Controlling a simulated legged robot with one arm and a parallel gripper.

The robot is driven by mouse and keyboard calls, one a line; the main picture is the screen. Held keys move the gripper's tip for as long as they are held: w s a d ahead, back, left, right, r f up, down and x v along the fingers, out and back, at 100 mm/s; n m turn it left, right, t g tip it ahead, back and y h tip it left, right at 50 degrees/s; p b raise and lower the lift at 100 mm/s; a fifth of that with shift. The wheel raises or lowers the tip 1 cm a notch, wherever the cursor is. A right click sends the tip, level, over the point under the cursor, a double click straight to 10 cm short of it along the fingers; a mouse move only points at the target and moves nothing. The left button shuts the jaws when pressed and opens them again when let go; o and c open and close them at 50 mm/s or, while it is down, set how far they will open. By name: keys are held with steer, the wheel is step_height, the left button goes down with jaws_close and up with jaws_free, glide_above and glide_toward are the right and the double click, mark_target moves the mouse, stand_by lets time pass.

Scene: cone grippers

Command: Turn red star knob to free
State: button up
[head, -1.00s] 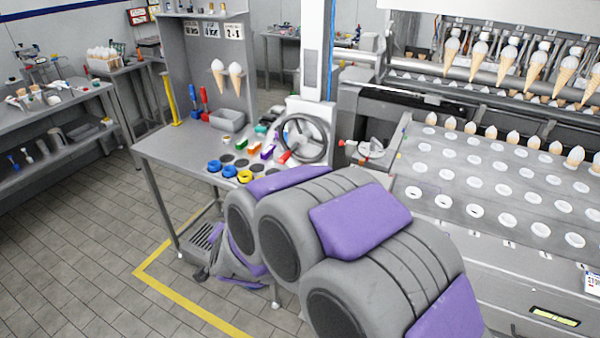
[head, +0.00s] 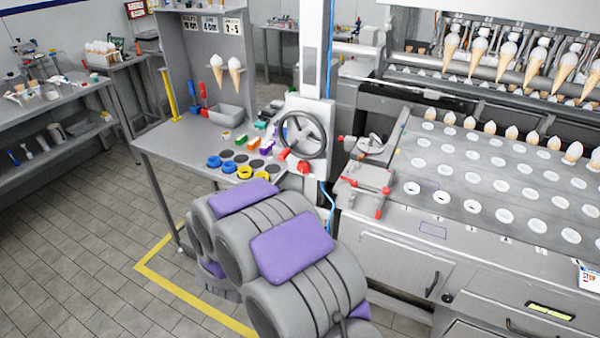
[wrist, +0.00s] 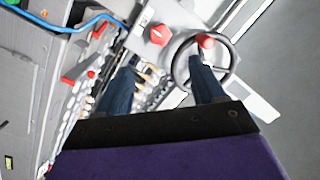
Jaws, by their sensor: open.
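The red star knob (head: 304,167) sits on the pale column plate just below the grey handwheel (head: 303,135) in the head view. In the wrist view the red knob (wrist: 160,34) is on the pale plate, beside the dark handwheel ring (wrist: 222,78). My gripper (wrist: 163,70) is open, with two dark blue fingers apart and nothing between them. The knob appears above and beyond the fingertips, within the gap's width, without visible contact. The right finger overlaps the handwheel in the picture; I cannot tell whether they touch. In the head view my fingers are hidden.
The handwheel's red grip (head: 283,154) sticks out near the knob. A red-handled fixture (head: 367,188) is right of the column. A blue cable (head: 327,205) hangs below the plate. The grey workbench (head: 180,150) stands left, and floor is open further left.

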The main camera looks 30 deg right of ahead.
mark_target(302, 169)
steer(key=b+x, duration=0.2)
steer(key=x, duration=1.2)
steer(key=shift+w+d+f, duration=0.1)
steer(key=shift+w+d, duration=0.15)
steer(key=shift+w, duration=0.1)
steer(key=c, duration=1.1)
